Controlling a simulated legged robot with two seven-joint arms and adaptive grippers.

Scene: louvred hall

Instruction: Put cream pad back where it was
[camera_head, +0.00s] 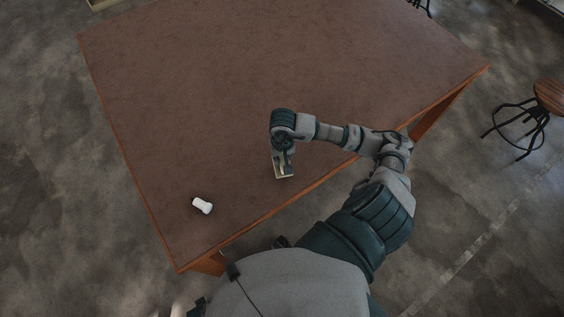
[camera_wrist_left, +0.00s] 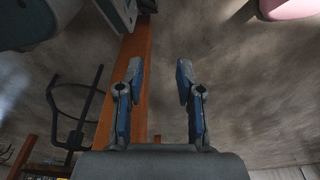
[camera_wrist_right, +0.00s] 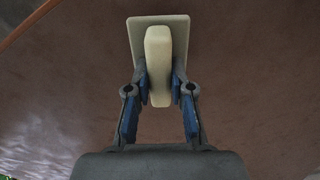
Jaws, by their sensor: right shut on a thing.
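The cream pad (camera_wrist_right: 177,35) shows in the right wrist view as a flat plate with a thick raised bar along its middle. My right gripper (camera_wrist_right: 160,88) is shut on that bar, one finger on each side. In the head view the pad (camera_head: 285,177) is under my right gripper (camera_head: 283,164), near the table's front edge; I cannot tell whether it touches the table. My left gripper (camera_wrist_left: 155,75) is open and empty in the left wrist view, with its fingers wide apart near the table's edge.
A white object (camera_head: 202,206), narrower in its middle, lies on the brown table (camera_head: 240,60) to the left of the pad. The rest of the tabletop in view is clear. A stool (camera_head: 545,98) stands on the floor at the right.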

